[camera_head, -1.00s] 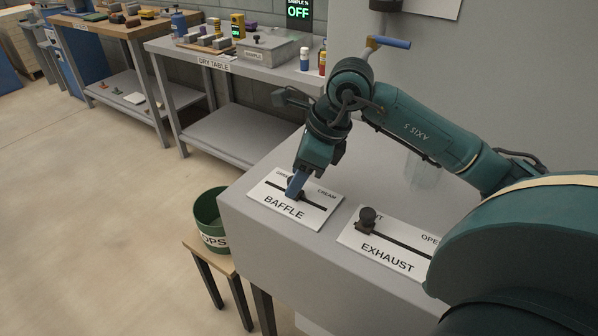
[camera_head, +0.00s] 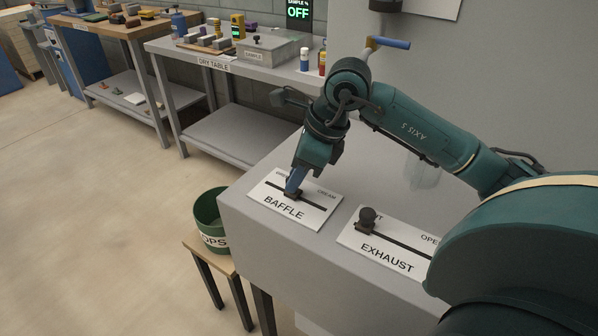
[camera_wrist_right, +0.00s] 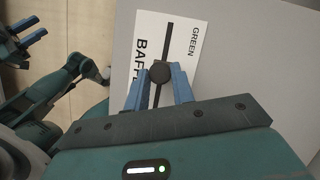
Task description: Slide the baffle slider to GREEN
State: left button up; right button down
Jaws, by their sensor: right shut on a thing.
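The white BAFFLE plate (camera_head: 317,199) lies on the grey cabinet top, with a dark slot between GREEN at its left and CREAM at its right. The slider's dark round knob (camera_wrist_right: 160,73) is between the blue fingers of my right gripper (camera_wrist_right: 161,86), which is shut on it. In the head view my right gripper (camera_head: 294,182) reaches down over the slot's left half and partly hides the GREEN label. Slot shows beyond the knob toward the GREEN end. My left gripper (camera_wrist_right: 32,30) shows in the wrist view, fingers apart, away from the plate.
The EXHAUST plate (camera_head: 401,244) with its own dark knob (camera_head: 367,217) lies to the right on the same top (camera_head: 350,166). A green bucket (camera_head: 208,211) stands on a stool beyond the cabinet's left edge. The DRY TABLE (camera_head: 213,63) is behind.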

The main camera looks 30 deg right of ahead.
jog(key=w, duration=0.1)
jog(key=w+a, duration=0.1)
jog(key=w, duration=0.2)
jog(key=shift+a+p, duration=0.25)
jog(key=shift+p, duration=0.05)
jog(key=c, duration=1.2)
grip_release()
jog(key=shift+s, duration=0.1)
jog(key=shift+o, duration=0.2)
jog(key=v, duration=1.3)
jog(key=shift+r, duration=0.15)
